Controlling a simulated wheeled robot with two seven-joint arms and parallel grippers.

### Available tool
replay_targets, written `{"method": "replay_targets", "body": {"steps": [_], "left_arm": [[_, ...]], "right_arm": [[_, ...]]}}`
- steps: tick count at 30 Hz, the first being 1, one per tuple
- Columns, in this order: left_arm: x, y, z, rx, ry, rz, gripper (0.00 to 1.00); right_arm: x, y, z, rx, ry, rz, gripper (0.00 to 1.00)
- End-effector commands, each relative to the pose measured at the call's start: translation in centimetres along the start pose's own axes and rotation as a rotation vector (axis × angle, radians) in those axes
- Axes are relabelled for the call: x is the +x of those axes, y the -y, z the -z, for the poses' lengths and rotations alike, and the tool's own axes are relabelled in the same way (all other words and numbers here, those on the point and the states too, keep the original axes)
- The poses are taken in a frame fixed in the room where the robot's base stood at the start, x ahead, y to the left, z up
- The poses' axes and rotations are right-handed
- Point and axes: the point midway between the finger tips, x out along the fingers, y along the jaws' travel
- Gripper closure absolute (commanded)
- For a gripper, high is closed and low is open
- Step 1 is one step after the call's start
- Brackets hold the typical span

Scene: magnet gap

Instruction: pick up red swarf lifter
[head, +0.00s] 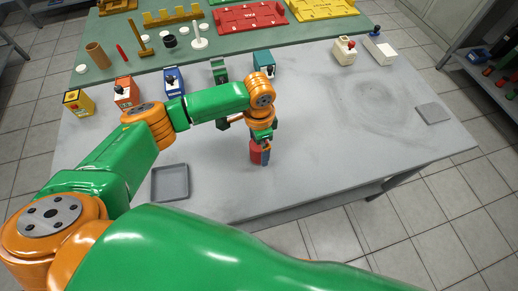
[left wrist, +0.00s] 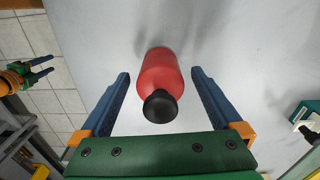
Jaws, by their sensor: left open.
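The red swarf lifter (left wrist: 160,73) is a red cylinder with a rounded shoulder and a black knob, standing on the grey table. My left gripper (left wrist: 160,78) is open, its two blue fingers on either side of the lifter with a gap on each side. In the head view the lifter (head: 255,153) is partly hidden by my left gripper (head: 261,150), which points down at it. My right gripper (left wrist: 43,70) shows small at the left of the left wrist view, over the floor, with its fingers apart.
A grey tray (head: 170,183) lies left of the lifter. A row of coloured blocks, including yellow (head: 78,102), orange (head: 126,92) and teal (head: 263,62) ones, stands behind. White blocks (head: 379,49) stand at back right. A grey pad (head: 432,113) lies far right. The right part is mostly clear.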

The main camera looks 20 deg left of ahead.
Motion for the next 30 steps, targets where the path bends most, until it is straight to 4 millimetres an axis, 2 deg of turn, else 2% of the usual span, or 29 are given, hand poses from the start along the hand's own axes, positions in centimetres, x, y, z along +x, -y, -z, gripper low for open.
{"method": "replay_targets", "body": {"steps": [6, 7, 15, 17, 18, 25, 30], "left_arm": [[0.3, 0.0, 0.0, 0.0, -0.001, 0.001, 0.01], [0.3, 0.0, 0.0, 0.0, -0.001, 0.001, 0.06], [0.3, 0.0, 0.0, 0.001, -0.001, 0.001, 0.79], [0.3, 0.0, 0.0, 0.001, -0.002, 0.001, 0.95], [0.2, 0.0, 0.1, 0.001, -0.002, 0.001, 1.0], [-0.2, 0.0, 0.1, 0.001, -0.003, 0.002, 1.0], [-4.3, 0.1, 0.2, 0.002, -0.008, 0.004, 1.0]], "right_arm": [[0.0, -0.1, 0.2, 0.0, -0.004, -0.001, 0.5], [0.0, -0.1, 0.2, 0.0, -0.004, -0.001, 0.5], [0.0, -0.1, 0.2, 0.0, -0.005, -0.001, 0.5], [0.0, -0.1, 0.2, 0.0, -0.005, -0.001, 0.5], [0.0, -0.1, 0.3, 0.0, -0.005, -0.001, 0.5], [0.0, 0.0, 0.3, 0.0, -0.006, -0.001, 0.5], [-0.1, 0.0, 0.3, 0.0, -0.006, 0.0, 0.5]]}}
